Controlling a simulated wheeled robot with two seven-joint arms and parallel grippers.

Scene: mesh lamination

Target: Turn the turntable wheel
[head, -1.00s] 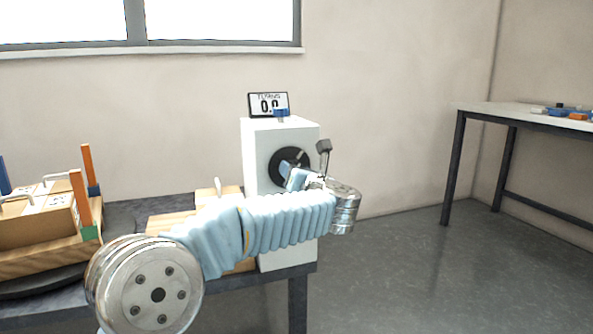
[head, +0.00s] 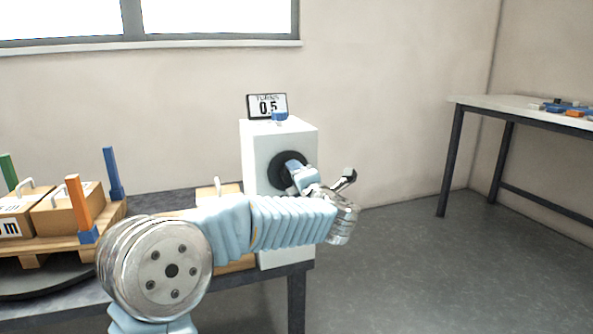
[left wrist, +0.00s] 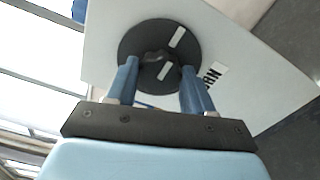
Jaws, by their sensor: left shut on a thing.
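The wheel is a black disc (head: 276,174) on the front of a white box (head: 255,150). In the left wrist view the wheel (left wrist: 135,45) shows white marks and a dark grip piece at its middle. My left gripper (head: 298,170) is at the wheel. In the wrist view its two blue fingers (left wrist: 160,72) are shut on that grip piece, one on each side. The turntable (head: 40,286) at the left bears a wooden pallet with boxes and coloured corner posts. My right gripper is not in view.
The dark table (head: 150,190) carries the turntable and the white box. Another cardboard box (head: 218,192) stands behind my left arm. A second table (head: 500,105) with small coloured parts stands far right. The floor between the tables is clear.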

